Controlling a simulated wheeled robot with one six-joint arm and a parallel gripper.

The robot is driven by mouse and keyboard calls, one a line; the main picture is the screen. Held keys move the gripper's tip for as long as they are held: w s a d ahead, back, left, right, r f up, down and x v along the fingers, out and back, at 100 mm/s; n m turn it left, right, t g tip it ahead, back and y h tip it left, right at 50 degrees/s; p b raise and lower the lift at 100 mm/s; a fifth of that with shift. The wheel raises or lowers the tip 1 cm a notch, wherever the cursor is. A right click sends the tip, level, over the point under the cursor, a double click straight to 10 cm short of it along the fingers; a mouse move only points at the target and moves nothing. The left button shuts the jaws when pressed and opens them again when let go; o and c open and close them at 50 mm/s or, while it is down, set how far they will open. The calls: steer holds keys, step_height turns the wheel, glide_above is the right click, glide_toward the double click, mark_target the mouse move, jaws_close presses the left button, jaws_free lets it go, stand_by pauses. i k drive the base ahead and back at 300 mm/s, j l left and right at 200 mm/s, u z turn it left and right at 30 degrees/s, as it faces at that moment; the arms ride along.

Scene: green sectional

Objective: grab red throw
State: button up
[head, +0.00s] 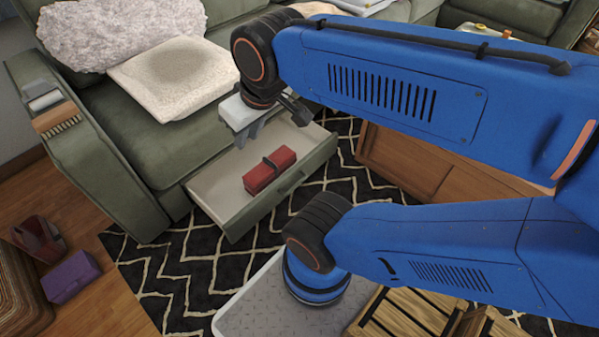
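A red folded throw (270,171) with a dark band around its middle lies in the pulled-out drawer (215,185) under the green sofa. My gripper (247,138) hangs above the back left part of the drawer, up and to the left of the throw in the picture, and looks apart from it. Its two grey fingers point down with a gap between them and hold nothing that I can see. My arm comes in from the right and hides part of the sofa.
A cream cushion (175,76) and a fluffy pale one (115,28) sit on the sofa (140,125). A dark red item (38,240) and a purple item (70,276) lie on the floor at left. Wooden crates (410,315) stand at the bottom right.

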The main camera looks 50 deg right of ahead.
mark_target(272, 167)
steer(key=z, duration=0.9)
